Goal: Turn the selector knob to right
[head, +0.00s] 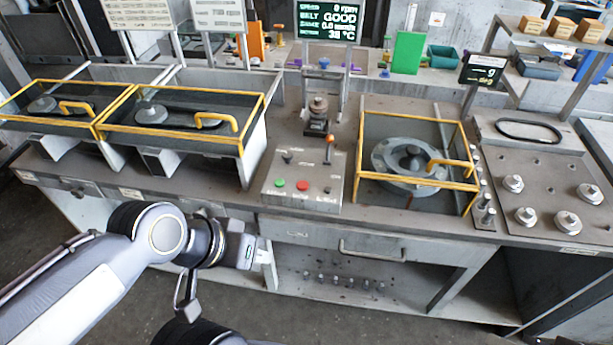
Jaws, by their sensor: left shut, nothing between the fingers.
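The grey control box (306,180) stands in the middle of the bench. Its face has a green button (280,183), a red button (303,186) and small dark controls (287,158). An orange-tipped lever (329,148) rises at its back right. The controls are too small to tell which is the selector knob or which way it points. My left gripper (267,268) is shut and empty, in front of the bench edge, below and left of the box, apart from it. My right gripper is not in view.
Yellow-framed guards (187,135) cover stations at the left, and another yellow-framed guard (418,182) stands right of the box. A dark post (318,118) stands behind the box. A screen (328,20) hangs above. A drawer handle (372,250) sticks out below the bench edge.

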